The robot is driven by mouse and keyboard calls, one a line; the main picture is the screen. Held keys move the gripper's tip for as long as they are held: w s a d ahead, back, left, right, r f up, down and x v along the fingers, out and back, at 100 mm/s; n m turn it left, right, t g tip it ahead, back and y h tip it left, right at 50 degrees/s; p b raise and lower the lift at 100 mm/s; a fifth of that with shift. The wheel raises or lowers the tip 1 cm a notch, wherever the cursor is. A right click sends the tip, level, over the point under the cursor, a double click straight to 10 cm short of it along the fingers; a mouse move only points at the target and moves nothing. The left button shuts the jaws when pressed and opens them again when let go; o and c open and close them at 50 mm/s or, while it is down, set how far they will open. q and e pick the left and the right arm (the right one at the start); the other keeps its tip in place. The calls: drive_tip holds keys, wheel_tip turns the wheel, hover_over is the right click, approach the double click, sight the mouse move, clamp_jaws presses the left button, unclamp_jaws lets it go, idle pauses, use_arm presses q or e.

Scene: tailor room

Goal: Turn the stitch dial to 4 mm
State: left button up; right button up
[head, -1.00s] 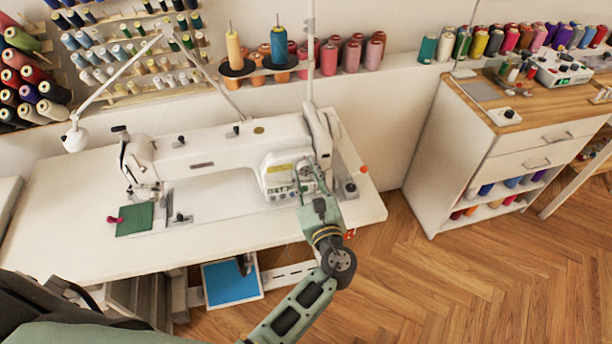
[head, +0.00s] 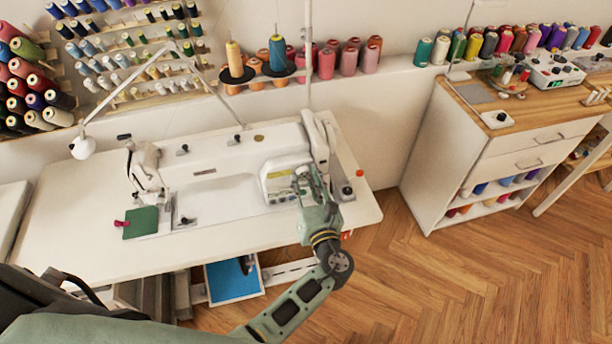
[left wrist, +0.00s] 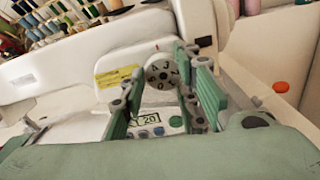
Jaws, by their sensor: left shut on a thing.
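The white sewing machine (head: 215,155) stands on its white table, with its control end at the right. The round stitch dial (left wrist: 161,73) is grey with dark numbers around its face, on the front of the machine's right end. My left gripper (head: 306,178) reaches up to this panel in the head view and hides much of the dial there. In the left wrist view its two green fingers (left wrist: 163,76) stand on either side of the dial, shut on it. The exact number set on the dial is too small to tell. My right gripper is not in view.
Below the dial is a small display (left wrist: 145,119) with buttons beside it. A red button (left wrist: 281,87) is to the right. A green cloth (head: 141,222) lies near the needle. A wooden-topped cabinet (head: 470,140) stands right, with open floor between.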

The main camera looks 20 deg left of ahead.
use_arm(q)
drive_tip(key=shift+w+a+r+m+p, duration=0.1)
drive_tip(key=shift+a+r+m+p, duration=0.1)
drive_tip(key=shift+m+p, duration=0.3)
drive_tip(key=shift+a+r+m+p, duration=0.1)
drive_tip(key=shift+r+m+p, duration=0.15)
drive_tip(key=shift+m, duration=0.35)
drive_tip(key=o, duration=0.8)
drive_tip(key=shift+o, duration=1.1)
drive_tip(key=shift+a+f, duration=0.1)
drive_tip(key=shift+f, duration=0.15)
drive_tip(key=shift+s+d, duration=0.2)
drive_tip(key=shift+d, duration=0.1)
drive_tip(key=v, duration=1.1)
drive_tip(key=shift+s+d, duration=0.2)
